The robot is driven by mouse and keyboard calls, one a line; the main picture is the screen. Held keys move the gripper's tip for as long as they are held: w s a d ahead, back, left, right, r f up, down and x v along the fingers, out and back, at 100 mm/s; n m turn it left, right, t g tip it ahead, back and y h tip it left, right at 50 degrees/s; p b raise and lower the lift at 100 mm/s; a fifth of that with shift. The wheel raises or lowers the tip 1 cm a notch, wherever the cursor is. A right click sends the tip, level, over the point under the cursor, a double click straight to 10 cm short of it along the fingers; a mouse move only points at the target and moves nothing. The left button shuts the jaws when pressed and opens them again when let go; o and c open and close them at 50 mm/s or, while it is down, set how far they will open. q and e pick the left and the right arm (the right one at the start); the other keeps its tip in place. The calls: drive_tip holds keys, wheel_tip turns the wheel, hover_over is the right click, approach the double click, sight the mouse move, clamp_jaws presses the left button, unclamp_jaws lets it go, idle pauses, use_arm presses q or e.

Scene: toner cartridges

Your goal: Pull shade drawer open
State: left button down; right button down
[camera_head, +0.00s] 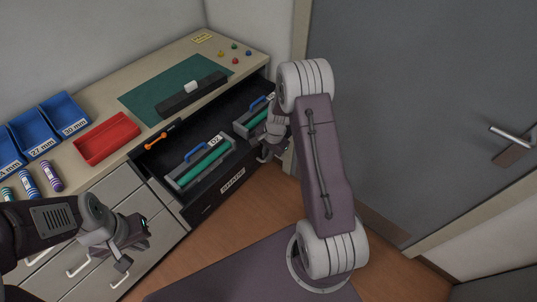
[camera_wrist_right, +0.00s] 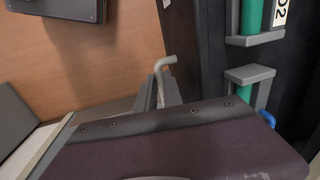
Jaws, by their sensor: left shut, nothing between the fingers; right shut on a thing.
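The shade drawer (camera_head: 212,195) is pulled out from the cabinet, its label on the dark front. Inside lie a toner cartridge (camera_head: 203,163) with a green roller and blue handle, and a second cartridge (camera_head: 250,120) further right, partly hidden by my right arm. My right gripper (camera_head: 266,152) is at the right end of the drawer front, shut on the drawer handle. The pale bent handle (camera_wrist_right: 162,70) shows between its fingers in the right wrist view; most of the grip is hidden. My left gripper (camera_head: 130,258) is shut and empty before the lower left drawers.
On the worktop are a red tray (camera_head: 107,138), blue bins (camera_head: 62,115), a green mat (camera_head: 150,88) with a black bar (camera_head: 190,97), and coloured pins. A grey door (camera_head: 430,90) stands right; floor is clear in front.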

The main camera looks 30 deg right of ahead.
idle(0.3)
drive_tip(key=c, duration=1.8)
unclamp_jaws()
drive_tip(key=shift+o, duration=0.2)
wheel_tip(320, 180, up, 9)
drive_tip(key=s, duration=0.1)
drive_tip(key=shift+s+d, duration=0.25)
drive_tip(key=shift+d, duration=0.05)
